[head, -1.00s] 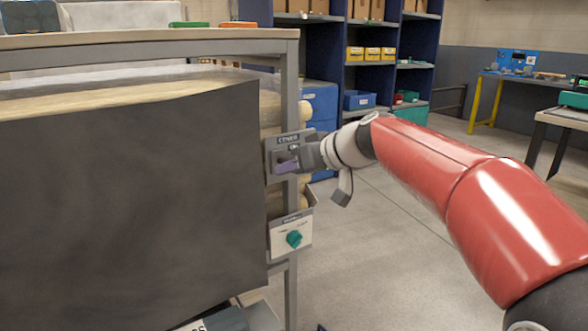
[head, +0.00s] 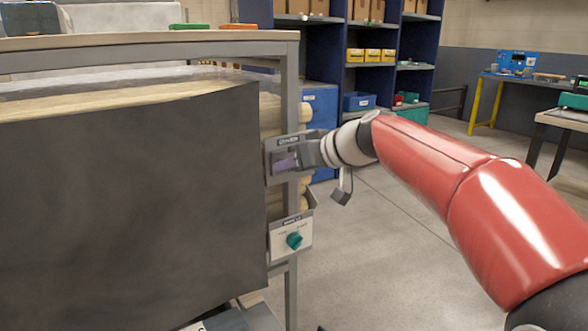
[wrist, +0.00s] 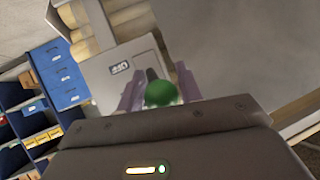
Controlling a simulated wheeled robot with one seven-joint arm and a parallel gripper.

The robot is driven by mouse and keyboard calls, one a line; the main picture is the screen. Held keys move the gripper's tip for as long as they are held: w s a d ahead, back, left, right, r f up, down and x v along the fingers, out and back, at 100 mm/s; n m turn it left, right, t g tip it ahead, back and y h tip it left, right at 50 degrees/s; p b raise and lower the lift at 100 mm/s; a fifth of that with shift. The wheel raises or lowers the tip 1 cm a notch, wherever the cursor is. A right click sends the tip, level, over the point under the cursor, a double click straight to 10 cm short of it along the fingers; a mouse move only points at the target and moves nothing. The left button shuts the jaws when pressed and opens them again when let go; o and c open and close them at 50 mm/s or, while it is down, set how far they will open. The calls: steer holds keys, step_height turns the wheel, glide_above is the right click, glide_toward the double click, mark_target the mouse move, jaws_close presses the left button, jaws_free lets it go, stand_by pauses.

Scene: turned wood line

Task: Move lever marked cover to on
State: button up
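The panel marked cover (head: 277,155) is on the post at the right end of the dark-sided machine. My gripper (head: 288,163) is at its face and hides most of the lever in the head view. In the wrist view the lever's green knob (wrist: 163,92) sits between the two purple fingers of my gripper (wrist: 160,88), with no clear gap on either side, so it looks held. A dark stem shows behind the knob. A label on the panel (wrist: 119,68) appears upside down and seems to read OFF.
A second panel with a teal knob (head: 294,241) is just below. The dark machine side (head: 130,200) fills the left. Light rolls or logs (wrist: 125,20) lie beside the panel. Blue shelving (head: 325,70) stands behind; the floor at right is open.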

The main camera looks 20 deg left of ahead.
steer(key=shift+o, duration=1.2)
steer(key=shift+s+r, duration=0.15)
steer(key=shift+r, duration=0.15)
steer(key=shift+o, duration=0.3)
steer(key=shift+f, duration=0.25)
steer(key=b+v, duration=0.1)
steer(key=v, duration=0.6)
steer(key=shift+d+r, duration=0.2)
steer(key=shift+d, duration=0.1)
steer(key=shift+s, duration=0.15)
